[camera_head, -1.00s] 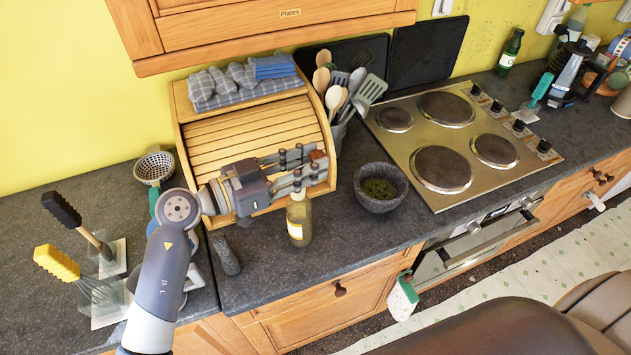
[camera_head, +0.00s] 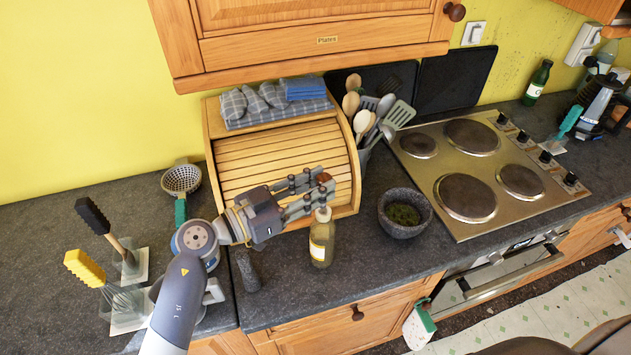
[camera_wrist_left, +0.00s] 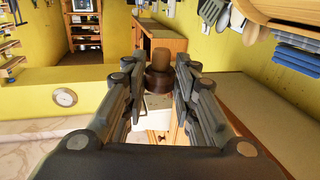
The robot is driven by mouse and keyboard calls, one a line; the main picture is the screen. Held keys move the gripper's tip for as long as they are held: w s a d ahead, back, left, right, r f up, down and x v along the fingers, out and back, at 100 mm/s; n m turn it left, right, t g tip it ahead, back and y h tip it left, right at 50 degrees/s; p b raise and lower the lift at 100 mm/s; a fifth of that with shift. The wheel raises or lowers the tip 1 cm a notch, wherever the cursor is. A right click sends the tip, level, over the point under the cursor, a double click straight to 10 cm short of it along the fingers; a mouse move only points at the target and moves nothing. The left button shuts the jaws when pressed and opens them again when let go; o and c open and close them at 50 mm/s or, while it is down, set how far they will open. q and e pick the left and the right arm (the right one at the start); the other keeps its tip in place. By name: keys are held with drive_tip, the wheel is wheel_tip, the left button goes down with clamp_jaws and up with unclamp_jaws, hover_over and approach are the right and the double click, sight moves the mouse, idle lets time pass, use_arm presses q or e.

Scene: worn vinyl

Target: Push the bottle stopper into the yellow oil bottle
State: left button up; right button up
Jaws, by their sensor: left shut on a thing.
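The yellow oil bottle (camera_head: 321,245) stands upright on the dark counter in front of the wooden bread box, with a pale neck. My left gripper (camera_head: 321,181) comes in from the left, just above the bottle's neck, fingers pointing right. It is shut on the bottle stopper (camera_head: 325,177), a small brown piece at the fingertips. In the left wrist view the stopper (camera_wrist_left: 159,80) sits between the fingers, with a dark brown cap and a lighter cork part. A gap shows between stopper and bottle top. My right gripper is not in view.
The roll-top bread box (camera_head: 280,160) stands close behind the gripper. A stone mortar (camera_head: 404,225) is right of the bottle, and a pestle (camera_head: 248,271) lies to its left. The stove (camera_head: 480,175) is farther right. A wooden cupboard (camera_head: 310,50) hangs above.

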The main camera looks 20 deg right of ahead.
sight(315, 215)
use_arm(q)
drive_tip(key=shift+f+b, duration=0.3)
drive_tip(key=shift+f, duration=1.05)
drive_tip(key=shift+f+b, duration=0.3)
drive_tip(key=shift+f, duration=0.65)
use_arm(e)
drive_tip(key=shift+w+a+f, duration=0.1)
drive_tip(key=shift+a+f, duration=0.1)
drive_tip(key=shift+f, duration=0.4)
use_arm(q)
drive_tip(key=shift+f, duration=0.1)
drive_tip(key=shift+f, duration=0.8)
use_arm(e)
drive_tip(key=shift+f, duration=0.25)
use_arm(q)
drive_tip(key=shift+s+f, duration=0.1)
drive_tip(key=shift+f, duration=0.15)
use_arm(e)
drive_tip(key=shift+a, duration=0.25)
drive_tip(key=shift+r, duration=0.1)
